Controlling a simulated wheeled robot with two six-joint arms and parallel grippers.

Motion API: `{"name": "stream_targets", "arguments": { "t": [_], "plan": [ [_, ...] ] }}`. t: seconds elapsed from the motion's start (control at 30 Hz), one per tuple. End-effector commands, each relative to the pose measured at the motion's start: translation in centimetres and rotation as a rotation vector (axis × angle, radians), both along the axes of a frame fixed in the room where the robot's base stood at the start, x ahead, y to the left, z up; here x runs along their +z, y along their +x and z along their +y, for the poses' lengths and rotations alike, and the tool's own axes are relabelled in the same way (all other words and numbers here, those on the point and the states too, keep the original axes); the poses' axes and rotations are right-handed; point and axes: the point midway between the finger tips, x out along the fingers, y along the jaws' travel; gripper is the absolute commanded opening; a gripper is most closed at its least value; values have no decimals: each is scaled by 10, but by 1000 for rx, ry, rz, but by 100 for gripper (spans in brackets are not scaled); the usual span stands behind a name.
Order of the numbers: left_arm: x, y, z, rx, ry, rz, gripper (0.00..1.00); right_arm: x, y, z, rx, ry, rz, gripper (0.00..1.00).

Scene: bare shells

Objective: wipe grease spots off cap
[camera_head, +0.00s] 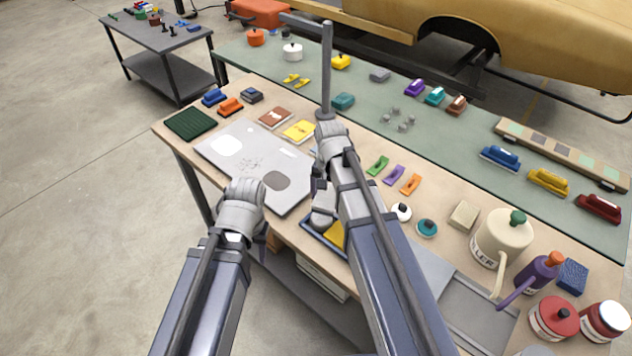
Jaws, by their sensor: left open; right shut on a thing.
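A pale grey panel (222,167) lies flat on the front bench. A white round patch, a dark grey round patch (276,181) and small faint marks show on it. I cannot tell which thing is the cap. My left gripper (262,236) is open at the panel's near edge, mostly hidden behind its own wrist. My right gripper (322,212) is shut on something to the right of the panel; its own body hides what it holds. Just by it is a blue-rimmed tray (312,235) with a yellow thing (335,233), partly hidden by my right arm.
A dark green mat (190,123) and several small blocks line the bench's far-left side. A cream watering can (500,238), a purple can (535,275) and red jars (554,318) crowd the right end. A green-topped bench (460,135) stands behind. Open floor lies left.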

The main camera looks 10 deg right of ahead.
Motion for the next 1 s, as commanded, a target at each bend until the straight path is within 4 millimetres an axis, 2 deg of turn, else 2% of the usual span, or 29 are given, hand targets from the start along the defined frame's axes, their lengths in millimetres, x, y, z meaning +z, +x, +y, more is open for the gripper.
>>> {"name": "stream_targets", "arguments": {
  "t": [0.17, 0.4, 0.53, 0.7, 1.0],
  "plan": [
    [0, 0, 0, 0, 0, 0, 50, 0, 7, 8, 298, 1, 0, 39],
    [0, 0, 0, 0, 0, 0, 50, 0, 17, 20, 804, 2, -1, 39],
    [0, 0, 0, 0, 0, 0, 50, 0, 21, 24, 1006, 2, -1, 39],
    [0, 0, 0, 0, 0, 0, 50, 0, 23, 28, 1152, 2, -1, 39],
    [-3, 0, 0, 0, 0, 0, 50, -3, 23, 28, 1185, 2, -1, 39]
  ]
}}
